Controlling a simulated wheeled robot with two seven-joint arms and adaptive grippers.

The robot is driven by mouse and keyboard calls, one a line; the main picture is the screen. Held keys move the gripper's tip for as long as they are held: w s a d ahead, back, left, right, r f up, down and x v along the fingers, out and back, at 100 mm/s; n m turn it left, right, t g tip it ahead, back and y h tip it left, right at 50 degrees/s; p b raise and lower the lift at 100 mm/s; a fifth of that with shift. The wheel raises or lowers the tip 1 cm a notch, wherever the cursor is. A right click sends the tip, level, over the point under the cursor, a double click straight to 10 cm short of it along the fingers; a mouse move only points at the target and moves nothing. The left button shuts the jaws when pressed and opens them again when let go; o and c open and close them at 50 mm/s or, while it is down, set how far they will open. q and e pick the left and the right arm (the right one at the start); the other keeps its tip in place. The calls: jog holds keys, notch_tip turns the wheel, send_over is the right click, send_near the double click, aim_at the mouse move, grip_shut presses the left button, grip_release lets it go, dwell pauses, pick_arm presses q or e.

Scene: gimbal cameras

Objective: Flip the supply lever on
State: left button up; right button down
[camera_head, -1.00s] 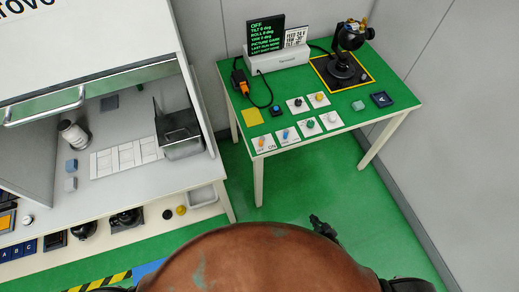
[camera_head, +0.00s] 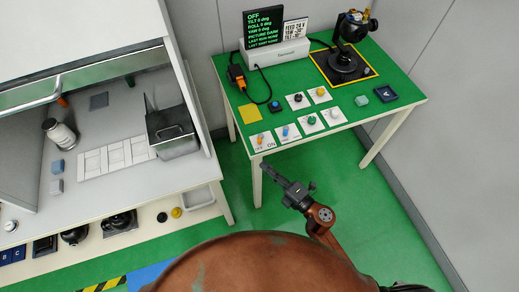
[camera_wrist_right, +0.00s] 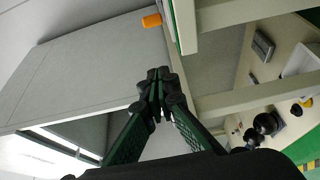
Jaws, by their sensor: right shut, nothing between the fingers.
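An orange lever (camera_head: 259,138) stands on a white plate marked OFF and ON, at the front left corner of the green table (camera_head: 345,100). I cannot read which way it leans. A blue lever (camera_head: 285,131) is on the plate to its right. The black display (camera_head: 264,33) at the back reads OFF and PICTURE DARK. My right gripper (camera_head: 266,168) is shut and empty, in front of and below the table's front edge, apart from the lever. Its closed fingertips (camera_wrist_right: 156,78) also show in the right wrist view. My left gripper is not in view.
More knob plates (camera_head: 312,120) lie behind and to the right of the levers. A camera on a gimbal (camera_head: 348,55) stands at the back right. A white bench (camera_head: 110,195) with a metal bin (camera_head: 174,140) is at left. Green floor is open between bench and table.

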aim_at(259, 150)
jog(key=x, duration=1)
jog(key=d, duration=0.1)
jog(key=w+d+b, duration=0.1)
jog(key=d, duration=0.1)
jog(key=shift+w+d+f, duration=0.1)
jog(key=shift+d, duration=0.05)
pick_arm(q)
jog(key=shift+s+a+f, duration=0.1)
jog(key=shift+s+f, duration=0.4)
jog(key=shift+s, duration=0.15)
pick_arm(e)
jog(key=shift+w+d, duration=0.1)
jog(key=shift+d, duration=0.15)
jog(key=shift+d, duration=0.1)
jog(key=shift+d, duration=0.1)
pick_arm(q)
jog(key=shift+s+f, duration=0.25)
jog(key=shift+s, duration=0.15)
pick_arm(e)
jog(key=shift+d+n+g+y, duration=0.1)
jog(key=shift+n+g+y, duration=0.3)
jog(key=shift+y, duration=0.1)
